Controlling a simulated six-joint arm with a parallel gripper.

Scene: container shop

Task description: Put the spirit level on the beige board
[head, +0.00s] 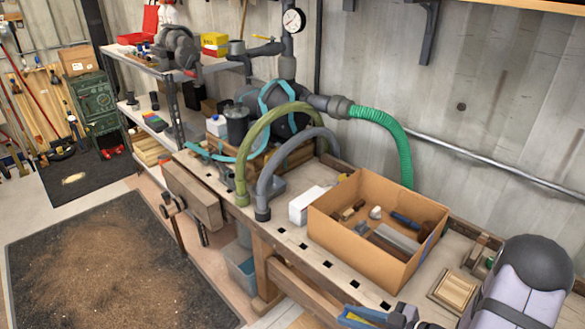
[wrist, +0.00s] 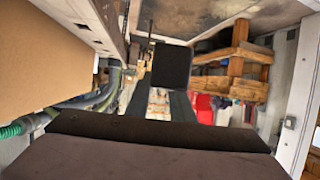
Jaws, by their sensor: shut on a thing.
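My gripper (head: 405,315) is at the bottom edge of the head view, in front of the cardboard box and partly cut off by the frame. It is shut on a blue and yellow piece (head: 362,317), which looks like the spirit level; only a part of it shows. A small beige board (head: 454,291) with a wooden edge lies flat on the bench, to the right of the gripper and beside my arm. In the wrist view, broad dark shapes fill the bottom and the held thing cannot be made out clearly.
An open cardboard box (head: 355,240) with loose tools stands on the workbench, left of the beige board. A white block (head: 304,205) and arched hoses (head: 283,150) stand beyond it. A wooden tray (head: 483,255) sits behind the board. The bench's front edge drops to the floor.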

